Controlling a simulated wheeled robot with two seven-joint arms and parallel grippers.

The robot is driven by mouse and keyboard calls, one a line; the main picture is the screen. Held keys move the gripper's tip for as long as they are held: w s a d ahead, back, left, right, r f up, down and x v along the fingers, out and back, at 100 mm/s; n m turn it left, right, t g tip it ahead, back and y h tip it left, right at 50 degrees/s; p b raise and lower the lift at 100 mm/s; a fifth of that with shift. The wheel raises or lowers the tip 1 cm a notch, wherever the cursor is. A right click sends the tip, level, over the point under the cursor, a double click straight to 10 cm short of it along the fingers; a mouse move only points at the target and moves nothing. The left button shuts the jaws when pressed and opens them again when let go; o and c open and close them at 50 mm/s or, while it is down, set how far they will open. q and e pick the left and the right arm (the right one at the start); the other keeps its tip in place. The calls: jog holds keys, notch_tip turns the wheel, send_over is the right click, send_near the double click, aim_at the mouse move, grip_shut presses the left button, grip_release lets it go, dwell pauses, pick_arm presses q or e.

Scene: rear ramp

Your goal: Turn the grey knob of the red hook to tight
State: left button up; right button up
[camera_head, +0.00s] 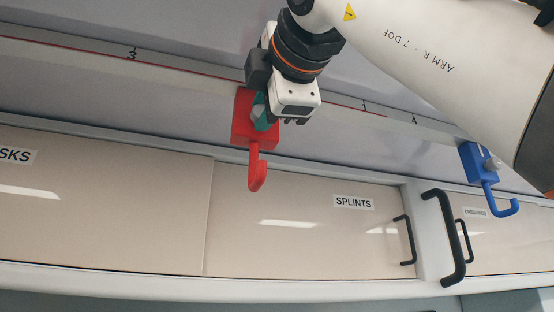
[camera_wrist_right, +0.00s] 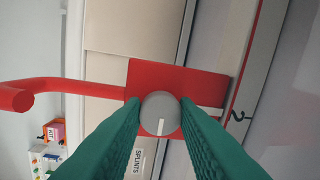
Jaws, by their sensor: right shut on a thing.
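The red hook (camera_head: 257,172) hangs on the numbered rail in the head view, its block high and its curved arm pointing down. In the right wrist view the red hook (camera_wrist_right: 190,82) fills the middle, its arm reaching left. Its grey knob (camera_wrist_right: 160,104) sits between the two teal fingers of my right gripper (camera_wrist_right: 160,116), which are shut on it. A white line on the knob points down in that view. In the head view my right gripper (camera_head: 264,113) is at the block and mostly hides the knob. My left gripper is not in view.
A blue hook (camera_head: 480,165) with a pale knob hangs farther right on the rail (camera_head: 190,75). Below are cabinet doors, one labelled SPLINTS (camera_head: 300,235), with dark handles (camera_head: 445,238) standing out. The space around the red hook's arm is clear.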

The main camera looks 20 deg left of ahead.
jog(key=shift+m, duration=0.6)
jog(key=o, duration=1)
jog(key=b+v, duration=0.5)
jog(key=v, duration=0.7)
